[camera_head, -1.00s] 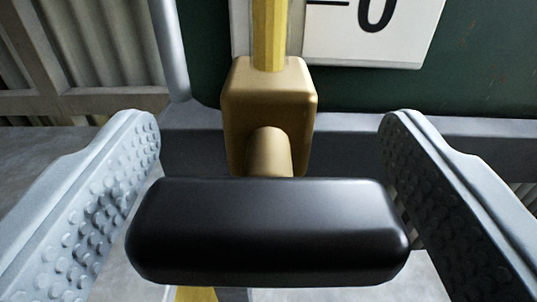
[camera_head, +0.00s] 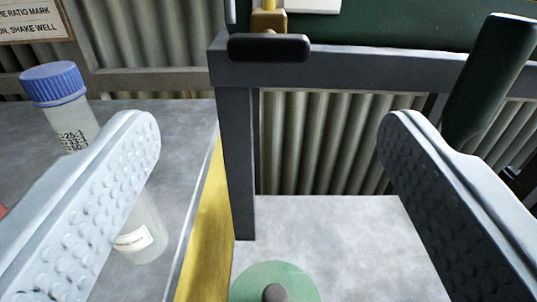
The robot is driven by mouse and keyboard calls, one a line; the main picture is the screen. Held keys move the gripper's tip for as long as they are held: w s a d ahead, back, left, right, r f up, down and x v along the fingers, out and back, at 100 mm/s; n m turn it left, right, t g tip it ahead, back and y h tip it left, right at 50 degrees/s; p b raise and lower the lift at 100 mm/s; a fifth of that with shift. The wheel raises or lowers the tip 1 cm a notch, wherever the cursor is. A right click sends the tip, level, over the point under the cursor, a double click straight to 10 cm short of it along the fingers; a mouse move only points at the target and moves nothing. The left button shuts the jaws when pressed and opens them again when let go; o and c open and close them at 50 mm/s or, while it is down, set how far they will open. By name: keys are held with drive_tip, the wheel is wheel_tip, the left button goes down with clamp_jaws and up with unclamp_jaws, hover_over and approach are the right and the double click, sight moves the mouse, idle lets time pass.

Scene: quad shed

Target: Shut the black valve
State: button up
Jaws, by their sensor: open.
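The black valve handle (camera_head: 269,47) is a short rounded bar on a brass body (camera_head: 266,20), high in the view and left of centre. A yellow pipe rises from the body and is cut off by the top edge. The bar lies crosswise, level in the picture. My gripper (camera_head: 268,130) is open and empty, its two studded grey fingers wide apart. The handle is beyond and above the fingertips, apart from both.
A bottle with a blue cap (camera_head: 52,84) stands at left, partly behind the left finger. A yellow strip (camera_head: 207,225) edges the grey surface. A green disc (camera_head: 275,283) lies below centre. A dark green cylinder (camera_head: 492,75) is behind the right finger. A grey frame post (camera_head: 238,160) stands under the valve.

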drive_tip(key=shift+s, duration=1.4)
drive_tip(key=s+f, duration=0.2)
drive_tip(key=s, duration=1.6)
drive_tip(key=s+f, duration=0.2)
drive_tip(key=s, duration=1.5)
drive_tip(key=shift+s+g, duration=0.3)
drive_tip(key=shift+s, duration=0.1)
